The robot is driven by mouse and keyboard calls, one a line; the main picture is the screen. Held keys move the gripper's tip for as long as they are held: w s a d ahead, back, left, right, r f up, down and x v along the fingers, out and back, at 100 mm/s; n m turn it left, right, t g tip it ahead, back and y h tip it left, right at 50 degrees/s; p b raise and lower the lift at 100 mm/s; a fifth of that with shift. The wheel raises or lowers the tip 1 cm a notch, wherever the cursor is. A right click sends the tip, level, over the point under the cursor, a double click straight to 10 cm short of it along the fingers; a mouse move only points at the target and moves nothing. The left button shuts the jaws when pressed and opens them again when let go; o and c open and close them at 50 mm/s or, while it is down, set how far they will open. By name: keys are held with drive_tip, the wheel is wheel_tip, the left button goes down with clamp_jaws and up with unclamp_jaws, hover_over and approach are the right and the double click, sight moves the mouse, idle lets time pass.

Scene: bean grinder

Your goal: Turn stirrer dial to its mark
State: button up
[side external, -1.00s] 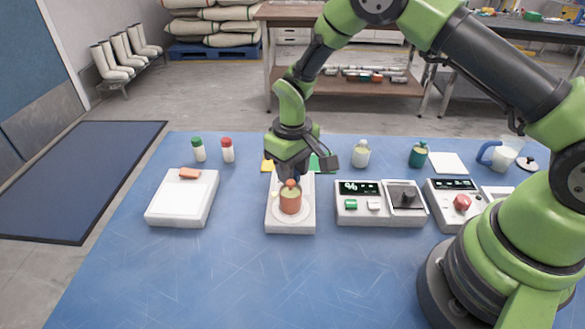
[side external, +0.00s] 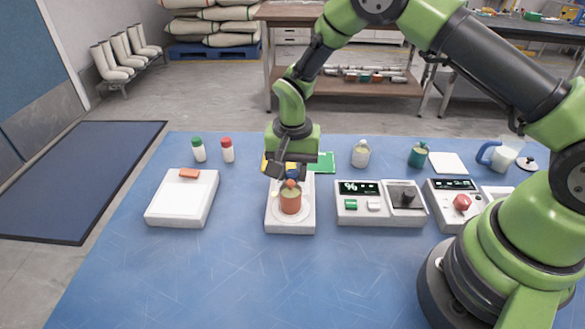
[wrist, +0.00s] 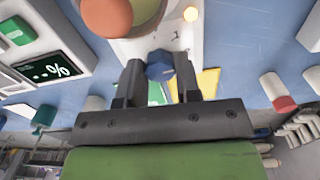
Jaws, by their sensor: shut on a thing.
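My gripper (wrist: 160,64) is shut on the dial from above. In the side view my gripper (side external: 290,172) sits just behind the beaker and largely hides the dial. A small lamp (wrist: 190,14) glows on the stirrer in the wrist view. I cannot make out the dial's mark.
A white scale (side external: 180,203) stands to the left. A unit with a green button (side external: 351,204) and a black knob stands close on the right, with a red-button unit (side external: 462,203) beyond. The front table is clear.

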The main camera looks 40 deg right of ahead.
sight(293, 173)
drive_tip(key=shift+m, duration=0.6)
drive_tip(key=o, duration=0.9)
wheel_tip(293, 173, up, 10)
idle(0.3)
